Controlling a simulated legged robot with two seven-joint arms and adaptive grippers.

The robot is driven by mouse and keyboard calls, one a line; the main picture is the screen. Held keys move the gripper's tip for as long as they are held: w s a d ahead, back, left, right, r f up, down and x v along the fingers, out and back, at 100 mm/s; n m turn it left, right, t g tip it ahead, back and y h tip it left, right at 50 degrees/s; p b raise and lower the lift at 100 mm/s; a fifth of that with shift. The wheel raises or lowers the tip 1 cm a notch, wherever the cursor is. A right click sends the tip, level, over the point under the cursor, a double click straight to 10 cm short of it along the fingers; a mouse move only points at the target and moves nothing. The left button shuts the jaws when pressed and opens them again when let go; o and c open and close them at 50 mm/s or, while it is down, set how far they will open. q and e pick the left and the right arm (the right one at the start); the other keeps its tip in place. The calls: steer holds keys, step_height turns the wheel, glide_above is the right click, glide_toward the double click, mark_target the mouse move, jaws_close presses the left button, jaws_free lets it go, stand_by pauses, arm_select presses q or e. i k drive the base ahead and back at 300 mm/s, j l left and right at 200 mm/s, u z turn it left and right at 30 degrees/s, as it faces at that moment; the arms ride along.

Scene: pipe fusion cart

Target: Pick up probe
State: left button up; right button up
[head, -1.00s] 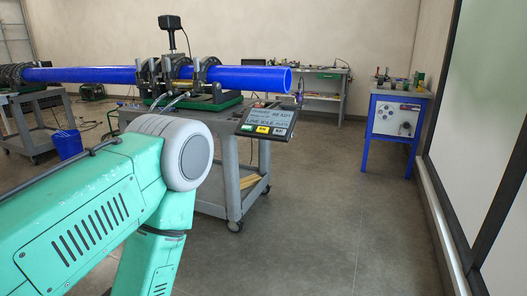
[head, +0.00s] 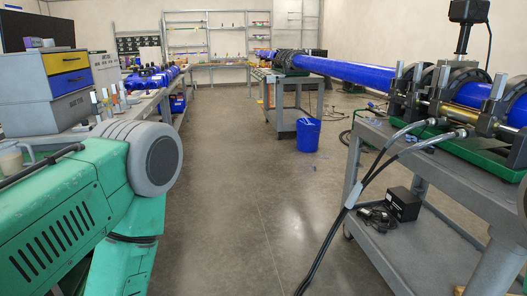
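I cannot make out a probe for certain in the head view. Part of my green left arm fills the lower left, and its gripper is out of the picture. My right gripper is also not in view. On the right, a blue pipe (head: 358,73) runs through the dark clamps of a fusion machine (head: 436,98) on a grey cart (head: 363,134). Two black cables (head: 350,201) hang from the machine's front. A black box (head: 403,204) with a coiled cord sits on the cart's lower shelf.
A bench at left carries a drawer unit (head: 68,75) with yellow and blue drawers, and small bottles beside it. A blue bucket (head: 308,134) stands on the floor by a second cart (head: 286,108). Shelving (head: 220,40) lines the back wall. The middle floor is clear.

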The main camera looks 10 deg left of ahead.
mark_target(97, 108)
steer(key=i+j+u, duration=0.15)
steer(key=i+u, duration=0.3)
steer(key=i, duration=0.55)
steer(key=i+l+u, duration=0.25)
steer(key=i+u, duration=0.25)
steer(key=i, duration=0.5)
steer(key=i+u, duration=0.3)
steer(key=i+l+u, duration=0.3)
steer(key=i, duration=0.15)
steer(key=i+l+u, duration=0.15)
steer(key=i+u, duration=0.15)
steer(key=i, duration=0.1)
